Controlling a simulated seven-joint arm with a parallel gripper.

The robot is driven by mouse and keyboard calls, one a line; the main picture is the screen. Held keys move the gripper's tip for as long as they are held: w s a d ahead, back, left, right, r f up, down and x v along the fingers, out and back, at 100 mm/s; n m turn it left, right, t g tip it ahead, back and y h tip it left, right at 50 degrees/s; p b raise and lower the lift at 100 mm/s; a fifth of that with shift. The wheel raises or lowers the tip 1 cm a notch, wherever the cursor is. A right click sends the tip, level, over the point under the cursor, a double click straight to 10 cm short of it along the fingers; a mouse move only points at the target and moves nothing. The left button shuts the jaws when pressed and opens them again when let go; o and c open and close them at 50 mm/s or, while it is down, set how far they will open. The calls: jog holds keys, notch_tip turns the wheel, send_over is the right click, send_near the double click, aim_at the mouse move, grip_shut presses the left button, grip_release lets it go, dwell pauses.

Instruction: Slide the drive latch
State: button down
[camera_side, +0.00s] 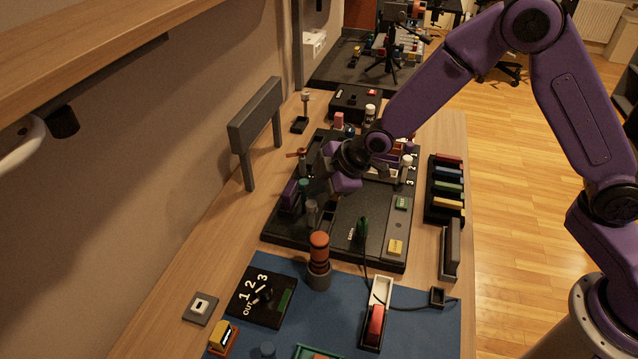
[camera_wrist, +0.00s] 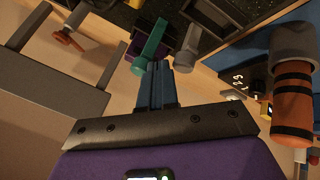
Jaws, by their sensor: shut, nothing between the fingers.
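My gripper (camera_wrist: 157,70) is shut and empty in the wrist view, its blue fingertips close to the rounded end of a teal-green handle (camera_wrist: 151,45). I cannot tell whether they touch. A grey handle (camera_wrist: 188,46) stands just right of it. In the side view the green handle (camera_side: 304,187) and the grey handle (camera_side: 312,211) stand at the left part of a black board (camera_side: 338,228), beside a purple piece (camera_side: 289,194). No label shows which of these is the drive latch. My fingertips are hard to make out in the side view.
An orange-and-black banded cylinder (camera_side: 319,252) stands in front of the board and at the wrist view's right (camera_wrist: 292,95). A grey raised bar (camera_side: 257,112) stands behind left. A rack of coloured blocks (camera_side: 446,188) is at right. A blue mat (camera_side: 425,318) lies in front.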

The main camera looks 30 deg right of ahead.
jog(key=shift+w+a+r, duration=0.1)
jog(key=shift+w+a, duration=0.15)
jog(key=shift+w, duration=0.3)
jog(key=shift+w+a, duration=0.2)
jog(key=shift+w, duration=0.35)
jog(key=shift+r, duration=0.1)
jog(key=shift+d+r, duration=0.1)
jog(key=shift+r, duration=0.1)
jog(key=s+f+v, duration=0.1)
jog(key=v, duration=0.9)
jog(key=s+d+r+m+g+h, duration=0.1)
jog(key=s+d+g, duration=0.1)
jog(key=s+d, duration=0.4)
jog(key=s+d+r+m+g+h, duration=0.1)
jog(key=s+d, duration=0.4)
jog(key=s, duration=0.9)
jog(key=s+d+r+m+g+h, duration=0.2)
jog(key=s+d, duration=0.4)
jog(key=s, duration=0.4)
jog(key=shift+s+d+g, duration=0.3)
jog(key=shift+s+d, duration=0.05)
